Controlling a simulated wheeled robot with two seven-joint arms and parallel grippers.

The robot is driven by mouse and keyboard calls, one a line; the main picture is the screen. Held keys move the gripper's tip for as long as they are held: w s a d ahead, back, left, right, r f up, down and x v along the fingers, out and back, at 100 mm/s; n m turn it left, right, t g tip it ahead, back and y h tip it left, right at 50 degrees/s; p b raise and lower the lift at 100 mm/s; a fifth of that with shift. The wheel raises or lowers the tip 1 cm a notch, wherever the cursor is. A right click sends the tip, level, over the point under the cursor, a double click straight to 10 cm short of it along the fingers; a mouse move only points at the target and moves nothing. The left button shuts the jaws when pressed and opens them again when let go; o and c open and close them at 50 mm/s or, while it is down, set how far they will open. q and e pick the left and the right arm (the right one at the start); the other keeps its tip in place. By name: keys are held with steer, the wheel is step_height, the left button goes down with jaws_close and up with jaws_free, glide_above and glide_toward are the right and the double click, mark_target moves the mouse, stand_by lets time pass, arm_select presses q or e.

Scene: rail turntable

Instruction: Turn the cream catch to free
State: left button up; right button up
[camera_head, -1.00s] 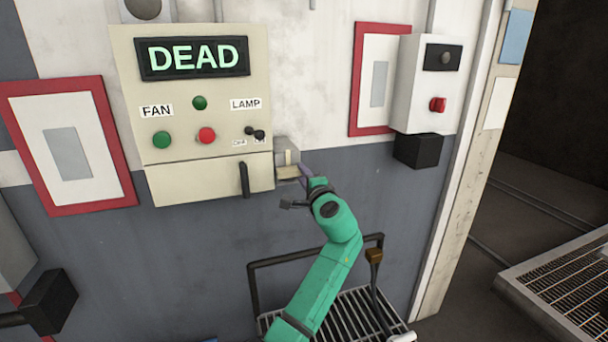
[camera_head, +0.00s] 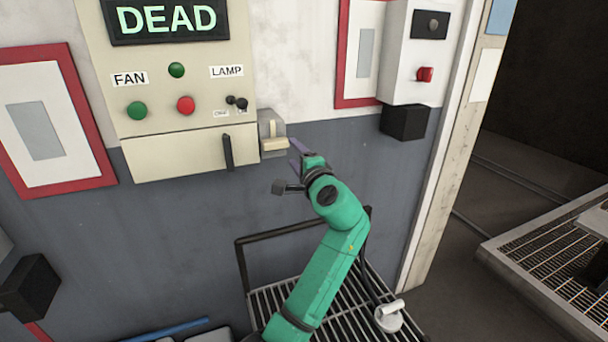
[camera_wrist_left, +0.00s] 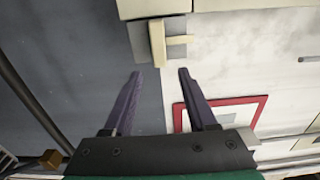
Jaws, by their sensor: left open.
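The cream catch (camera_head: 272,146) is on a small grey block at the right lower corner of the cream control panel. In the left wrist view the catch (camera_wrist_left: 158,45) shows as an L-shaped cream piece on a grey plate, ahead of the fingertips. My left gripper (camera_head: 291,166) is open and empty, just right of and below the catch in the head view, with a small gap between them. In the left wrist view its two dark purple fingers (camera_wrist_left: 160,74) are spread and point at the catch without touching it. My right gripper is not in view.
The cream panel (camera_head: 190,75) has a DEAD display, green and red buttons, FAN and LAMP labels and a dark handle (camera_head: 227,152). A white box with a red knob (camera_head: 424,75) hangs to the right. A grated cart (camera_head: 270,305) stands below.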

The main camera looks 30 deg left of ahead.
arm_select(q)
steer(key=b+v, duration=0.2)
steer(key=v, duration=0.6)
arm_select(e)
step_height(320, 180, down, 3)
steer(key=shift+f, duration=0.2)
